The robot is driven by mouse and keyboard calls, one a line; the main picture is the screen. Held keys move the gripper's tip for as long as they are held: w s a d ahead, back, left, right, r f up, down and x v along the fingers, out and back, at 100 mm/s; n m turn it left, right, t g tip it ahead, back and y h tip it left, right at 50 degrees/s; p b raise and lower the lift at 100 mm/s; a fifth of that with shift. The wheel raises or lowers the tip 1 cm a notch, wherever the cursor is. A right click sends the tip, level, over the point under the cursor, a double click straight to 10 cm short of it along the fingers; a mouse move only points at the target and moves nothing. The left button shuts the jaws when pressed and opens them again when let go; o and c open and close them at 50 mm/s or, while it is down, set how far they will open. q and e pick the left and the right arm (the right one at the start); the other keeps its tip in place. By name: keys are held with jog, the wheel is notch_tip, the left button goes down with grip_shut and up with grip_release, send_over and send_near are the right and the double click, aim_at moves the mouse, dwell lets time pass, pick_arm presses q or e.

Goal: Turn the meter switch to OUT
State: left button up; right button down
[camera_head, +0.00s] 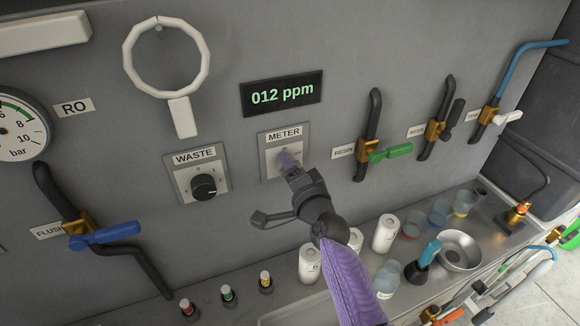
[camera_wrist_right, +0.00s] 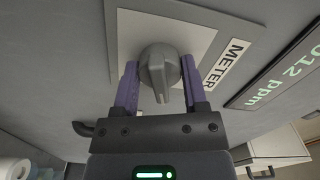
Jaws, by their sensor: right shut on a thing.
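The meter switch is a grey knob (camera_wrist_right: 160,68) on a pale plate (camera_wrist_right: 200,32) under the METER label (camera_head: 284,134). In the wrist view its narrow handle stands between my two purple fingers and points towards the gripper body. My right gripper (camera_head: 288,161) reaches the plate from below right in the head view and is shut on the knob, one finger on each side. The gripper hides most of the knob in the head view. The position words on the plate are hidden or too small to read. My left gripper is out of view.
A display (camera_head: 282,93) above reads 012 ppm. The WASTE plate with a black knob (camera_head: 203,187) is to the left. Resin valves with a green handle (camera_head: 390,153) are to the right. White canisters (camera_head: 385,232) and a metal bowl (camera_head: 460,250) stand on the shelf below.

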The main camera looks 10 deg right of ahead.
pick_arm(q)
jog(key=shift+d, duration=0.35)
pick_arm(e)
jog(key=shift+c, duration=0.6)
grip_release()
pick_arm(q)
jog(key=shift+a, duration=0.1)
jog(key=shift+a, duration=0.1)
pick_arm(e)
jog(key=shift+s, duration=0.1)
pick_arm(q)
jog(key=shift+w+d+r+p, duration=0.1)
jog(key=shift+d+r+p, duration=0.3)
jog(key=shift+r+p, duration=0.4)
pick_arm(e)
jog(key=s+d, duration=0.2)
jog(key=s, duration=0.7)
jog(key=shift+s, duration=0.3)
